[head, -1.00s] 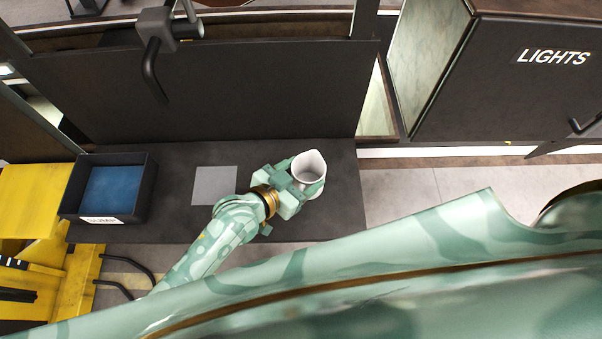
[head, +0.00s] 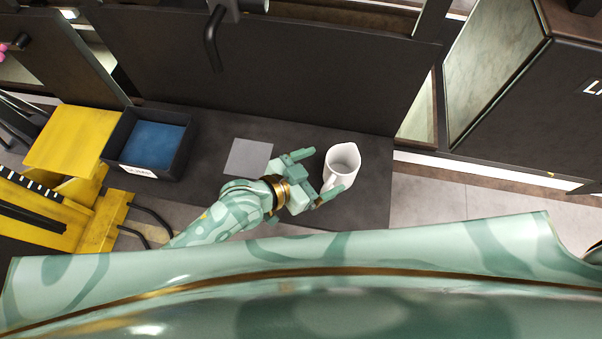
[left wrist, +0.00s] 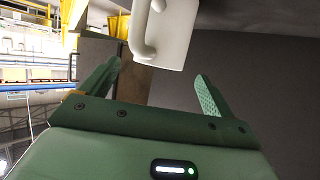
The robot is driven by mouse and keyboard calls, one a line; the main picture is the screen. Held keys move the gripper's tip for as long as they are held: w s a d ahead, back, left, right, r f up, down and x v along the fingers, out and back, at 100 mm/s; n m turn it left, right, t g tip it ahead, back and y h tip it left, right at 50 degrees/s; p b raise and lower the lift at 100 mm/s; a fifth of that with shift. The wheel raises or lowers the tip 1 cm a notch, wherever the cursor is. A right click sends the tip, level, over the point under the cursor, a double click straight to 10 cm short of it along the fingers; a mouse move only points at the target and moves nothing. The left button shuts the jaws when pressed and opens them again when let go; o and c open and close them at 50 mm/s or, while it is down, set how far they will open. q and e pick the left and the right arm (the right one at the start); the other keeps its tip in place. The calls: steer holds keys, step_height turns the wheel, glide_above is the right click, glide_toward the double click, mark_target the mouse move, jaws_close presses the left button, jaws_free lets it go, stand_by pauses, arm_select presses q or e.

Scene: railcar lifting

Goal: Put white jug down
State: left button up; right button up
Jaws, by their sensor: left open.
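The white jug (head: 342,164) stands upright on the dark surface (head: 215,208), near its right end. Its handle faces my left gripper (head: 319,172). That gripper is open, just left of the jug, with its fingers apart and nothing held between them. In the left wrist view the jug (left wrist: 172,38) and its handle show beyond the two spread fingertips (left wrist: 158,72), with a gap between. My right gripper does not show in either view.
A grey square (head: 248,157) lies on the surface left of the gripper. A dark bin with a blue inside (head: 183,158) stands farther left, beside a yellow structure (head: 75,138). A dark upright panel (head: 300,75) rises behind. The surface's right edge is close to the jug.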

arm_select(q)
steer(key=v, duration=0.7)
stand_by(1.1)
